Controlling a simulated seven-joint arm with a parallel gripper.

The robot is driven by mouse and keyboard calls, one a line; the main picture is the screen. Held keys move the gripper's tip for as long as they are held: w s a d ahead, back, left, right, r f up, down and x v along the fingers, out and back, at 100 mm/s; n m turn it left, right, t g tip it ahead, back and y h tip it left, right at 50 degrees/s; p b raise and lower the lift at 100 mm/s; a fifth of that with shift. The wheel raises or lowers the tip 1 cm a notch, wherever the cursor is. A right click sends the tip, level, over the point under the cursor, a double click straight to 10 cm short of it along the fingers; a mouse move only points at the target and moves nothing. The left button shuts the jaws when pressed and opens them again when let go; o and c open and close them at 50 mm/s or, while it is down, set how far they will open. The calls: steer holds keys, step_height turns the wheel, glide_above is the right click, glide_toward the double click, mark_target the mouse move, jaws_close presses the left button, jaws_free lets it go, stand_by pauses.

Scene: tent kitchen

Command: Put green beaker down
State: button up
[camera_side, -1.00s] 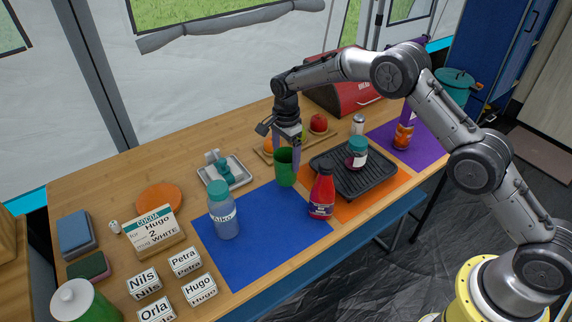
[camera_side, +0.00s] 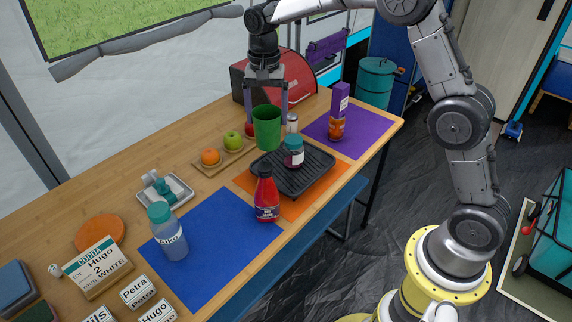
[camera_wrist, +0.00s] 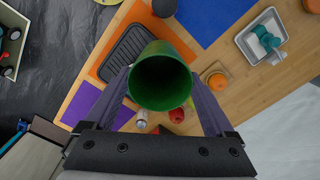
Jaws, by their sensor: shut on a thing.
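The green beaker (camera_side: 267,130) is upright between the fingers of my gripper (camera_side: 267,110), which is shut on it. In the side view it appears in front of the board's right end and by the back-left edge of the dark grill pan (camera_side: 312,182). It seems held above the table; its exact height is hard to tell. In the wrist view the beaker's open mouth (camera_wrist: 162,82) faces the camera and its inside looks dark. My gripper's fingers (camera_wrist: 163,100) stand on either side of it.
A teal-lidded jar (camera_side: 293,158) stands on the pan, close to the beaker. A red bottle (camera_side: 266,200) stands in front, and a shaker (camera_side: 292,123) behind. A board (camera_side: 222,161) holds fruit. The blue mat (camera_side: 208,255) is largely bare; the purple mat (camera_side: 370,128) has bare room.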

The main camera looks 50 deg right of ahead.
mark_target(280, 117)
steer(key=s+n, duration=0.2)
steer(key=n, duration=0.1)
steer(key=s+n, duration=0.1)
steer(key=shift+s+d+f+n, duration=0.25)
steer(key=shift+d+f+n, duration=0.05)
steer(key=shift+f+n, duration=0.25)
steer(key=shift+n, duration=1.05)
